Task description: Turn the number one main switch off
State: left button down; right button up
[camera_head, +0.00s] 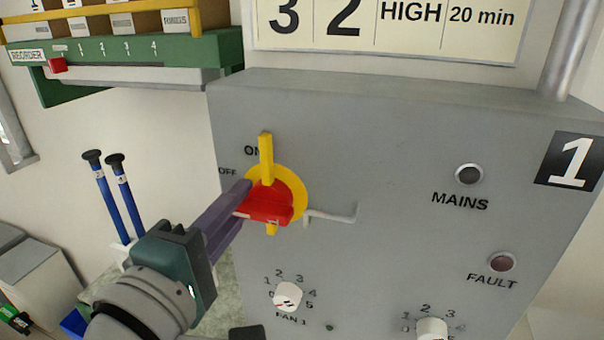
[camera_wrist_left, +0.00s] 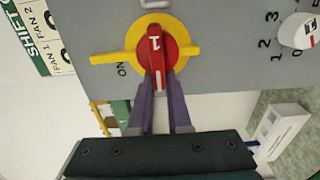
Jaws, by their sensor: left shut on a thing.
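The number one main switch is on the front of a grey panel (camera_head: 390,130) marked with a large 1. It has a yellow round plate (camera_head: 298,190) with a yellow bar (camera_head: 265,155) standing upright, its top beside the ON mark. Its red handle (camera_head: 268,207) lies roughly level, across the bar; the OFF mark (camera_head: 227,172) is to the upper left. My left gripper (camera_head: 240,205) is shut on the red handle. In the left wrist view the two fingers (camera_wrist_left: 160,100) flank the handle (camera_wrist_left: 156,60), which stands square to the yellow bar (camera_wrist_left: 185,53).
A bent grey hook (camera_head: 335,216) sticks out just right of the switch. Fan knobs (camera_head: 288,296) (camera_head: 432,328) are below, and MAINS (camera_head: 468,174) and FAULT (camera_head: 501,262) lamps are on the right. Two blue-handled tools (camera_head: 120,190) stand left of the panel.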

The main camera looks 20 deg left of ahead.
pick_arm(q)
jog(key=shift+d+f, duration=0.1)
jog(key=shift+d, duration=0.15)
jog(key=c, duration=0.9)
grip_release()
jog(key=shift+o, duration=0.2)
jog(key=shift+s+a, duration=0.1)
jog(key=s+b, duration=0.3)
jog(key=s, duration=0.7)
jog(key=shift+a, duration=0.15)
jog(key=shift+w, duration=0.1)
